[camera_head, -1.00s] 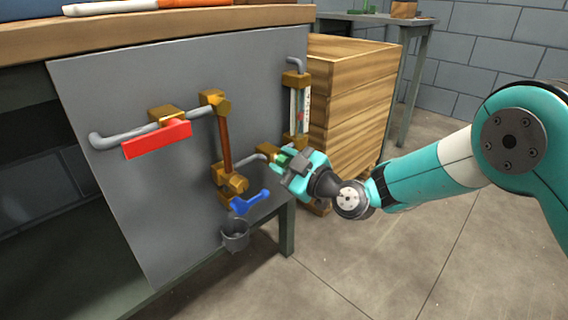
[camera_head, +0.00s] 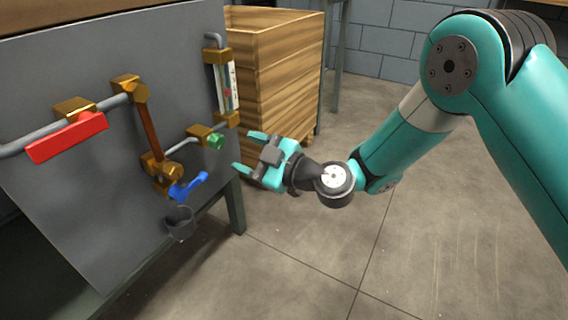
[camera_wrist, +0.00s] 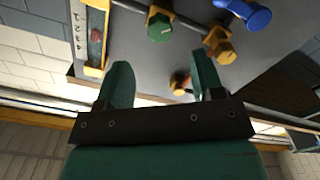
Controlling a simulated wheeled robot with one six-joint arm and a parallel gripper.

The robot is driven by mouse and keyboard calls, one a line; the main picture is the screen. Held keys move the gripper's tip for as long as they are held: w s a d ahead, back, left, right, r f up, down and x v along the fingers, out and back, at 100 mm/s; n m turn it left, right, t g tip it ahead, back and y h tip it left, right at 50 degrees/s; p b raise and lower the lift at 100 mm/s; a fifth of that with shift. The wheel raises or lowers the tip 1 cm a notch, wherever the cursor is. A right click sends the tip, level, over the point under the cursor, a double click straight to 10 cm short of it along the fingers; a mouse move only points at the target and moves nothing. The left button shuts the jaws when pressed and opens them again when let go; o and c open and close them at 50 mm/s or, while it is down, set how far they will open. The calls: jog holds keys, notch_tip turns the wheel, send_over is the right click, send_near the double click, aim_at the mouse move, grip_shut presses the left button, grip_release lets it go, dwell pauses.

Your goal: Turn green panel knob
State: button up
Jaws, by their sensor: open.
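The green knob (camera_head: 215,141) sits on a brass valve body on the grey panel (camera_head: 75,215), at the end of a short pipe. It also shows in the wrist view (camera_wrist: 160,27), above and beyond my fingers. My gripper (camera_head: 247,152) is open and empty, with its teal fingers pointing toward the panel. It is to the right of and slightly below the green knob in the head view, apart from it. In the wrist view my two fingers (camera_wrist: 161,88) are spread, with nothing between them.
A blue lever (camera_head: 188,186) and a dark cup (camera_head: 180,224) are below and left of the green knob. A red handle (camera_head: 67,138) is farther left. A gauge (camera_head: 226,85) stands above the knob. A wooden crate (camera_head: 275,70) is behind; open floor lies right.

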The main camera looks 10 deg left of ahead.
jog(key=b+v, duration=0.5)
jog(key=v, duration=0.3)
jog(key=shift+s+d, duration=0.2)
jog(key=shift+d, duration=0.1)
jog(key=shift+r, duration=0.1)
jog(key=s+d+r+m+g+h+p, duration=0.1)
jog(key=s+d+r+g+h+p, duration=0.15)
jog(key=s+r, duration=0.25)
jog(key=s+d+r+g+h+p, duration=0.1)
jog(key=s+r+g+p, duration=0.3)
jog(key=s+r, duration=0.15)
jog(key=s+d+r+m+h+p, duration=0.35)
jog(key=s+d+m, duration=0.2)
jog(key=d, duration=0.25)
jog(key=s+d+r+m+h+p, duration=0.2)
jog(key=s+d+m+h, duration=0.3)
jog(key=d, duration=0.3)
notch_tip(320, 180, up, 37)
jog(key=m+p, duration=0.1)
jog(key=p, duration=3.6)
jog(key=shift+w+d+r+m+p, duration=0.25)
jog(key=shift+w+m+p, duration=0.05)
jog(key=shift+m, duration=0.05)
